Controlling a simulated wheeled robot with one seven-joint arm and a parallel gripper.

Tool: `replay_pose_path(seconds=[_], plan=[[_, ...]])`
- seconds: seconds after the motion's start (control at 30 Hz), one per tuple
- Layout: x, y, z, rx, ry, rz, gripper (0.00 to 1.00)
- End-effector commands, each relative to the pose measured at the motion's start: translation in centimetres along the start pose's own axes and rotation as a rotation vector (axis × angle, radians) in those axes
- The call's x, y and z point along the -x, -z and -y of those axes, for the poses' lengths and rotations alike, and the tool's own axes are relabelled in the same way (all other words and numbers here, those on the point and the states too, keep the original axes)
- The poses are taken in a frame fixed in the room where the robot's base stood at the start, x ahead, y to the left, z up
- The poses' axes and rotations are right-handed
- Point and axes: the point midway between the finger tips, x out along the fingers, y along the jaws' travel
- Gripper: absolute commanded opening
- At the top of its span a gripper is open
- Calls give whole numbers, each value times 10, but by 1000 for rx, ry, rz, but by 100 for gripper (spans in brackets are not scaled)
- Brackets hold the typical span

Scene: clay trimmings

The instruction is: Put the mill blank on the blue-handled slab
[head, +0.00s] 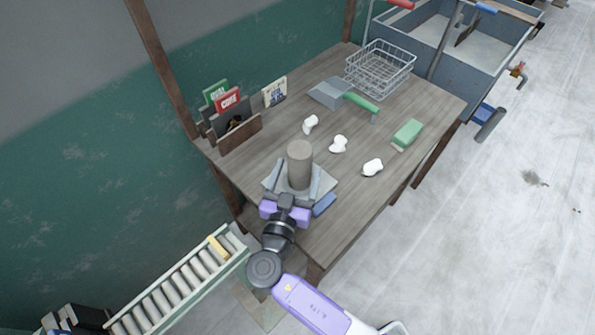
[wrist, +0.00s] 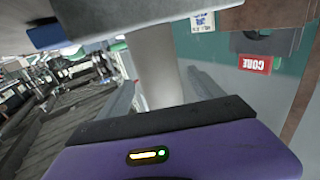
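The mill blank (head: 300,160) is a grey-brown cylinder, upright on or just over the grey blue-handled slab (head: 327,183) at the table's near end. The slab's blue handle (head: 325,204) points toward the near edge. In the wrist view the blank (wrist: 160,75) meets the slab (wrist: 130,20) at the top of the picture, with the blue handle (wrist: 45,36) at upper left. My gripper (head: 294,181) is open, one grey finger on each side of the blank. Gaps show between the fingers and the blank in the wrist view (wrist: 165,92). The blank's lower near side is partly hidden.
A grey slab (head: 326,94) with a green handle (head: 361,102) lies farther back. Several white lumps (head: 338,144) and a green block (head: 407,134) lie on the table (head: 265,148). A wire basket (head: 380,68) stands at the back, a wooden rack (head: 240,133) at left.

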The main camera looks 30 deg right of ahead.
Motion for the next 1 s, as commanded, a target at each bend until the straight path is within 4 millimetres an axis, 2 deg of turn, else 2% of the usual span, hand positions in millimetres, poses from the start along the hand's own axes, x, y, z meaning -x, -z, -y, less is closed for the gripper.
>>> replay_pose_path(seconds=[0.37,0.8,1.0], plan=[[2,3,0,1,1,0,76],[87,-1,1,-1,4,0,76],[113,1,0,1,2,0,76]])
